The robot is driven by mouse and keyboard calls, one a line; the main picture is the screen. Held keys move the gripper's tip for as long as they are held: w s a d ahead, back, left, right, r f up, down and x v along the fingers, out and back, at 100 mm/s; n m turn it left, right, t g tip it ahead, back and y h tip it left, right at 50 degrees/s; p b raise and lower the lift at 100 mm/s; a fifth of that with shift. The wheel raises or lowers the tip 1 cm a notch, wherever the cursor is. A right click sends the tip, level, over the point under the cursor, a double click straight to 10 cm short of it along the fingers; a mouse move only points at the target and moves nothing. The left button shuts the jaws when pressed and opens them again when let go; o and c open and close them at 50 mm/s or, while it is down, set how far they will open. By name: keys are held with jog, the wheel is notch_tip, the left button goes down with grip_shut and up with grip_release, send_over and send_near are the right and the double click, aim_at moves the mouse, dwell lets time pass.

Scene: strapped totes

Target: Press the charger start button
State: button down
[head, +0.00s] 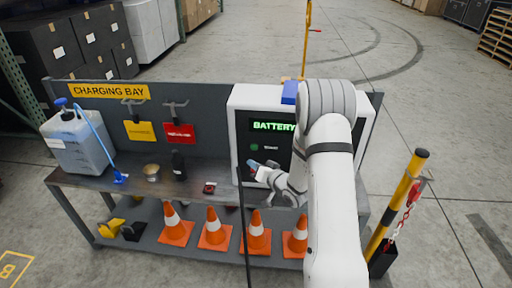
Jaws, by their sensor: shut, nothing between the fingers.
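The charger (233,112) is a white box with a dark front panel, standing at the right end of the bench. Its lit green display reads "BATTERY", partly hidden by my arm. A small round green button (254,147) with a white label beside it sits on the panel below the display. My gripper (251,164) is in front of the panel, just below the button in the picture. It is shut and holds nothing. I cannot tell whether it touches the panel. My arm hides the right part of the charger front.
The bench (135,182) also bears a grey jug (77,145), a tin (152,173) and a dark bottle (178,165). Orange cones (212,232) stand on the lower shelf. Open floor lies behind the bench.

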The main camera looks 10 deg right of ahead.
aim_at(247, 147)
jog(key=shift+w+d, duration=0.3)
jog(key=shift+w, duration=0.55)
jog(key=shift+w+d, duration=0.25)
jog(key=shift+w, duration=0.65)
jog(key=shift+w+d, duration=0.3)
jog(key=shift+w, duration=0.55)
jog(key=shift+w, duration=0.15)
jog(key=shift+w+d+b, duration=0.15)
jog(key=shift+w+b, duration=0.2)
jog(key=shift+w+d, duration=0.1)
jog(key=shift+w, duration=0.25)
dwell(0.5)
jog(key=shift+s, duration=0.1)
jog(key=shift+s+a+b, duration=0.25)
jog(key=shift+s+b, duration=0.1)
jog(key=shift+s, duration=0.3)
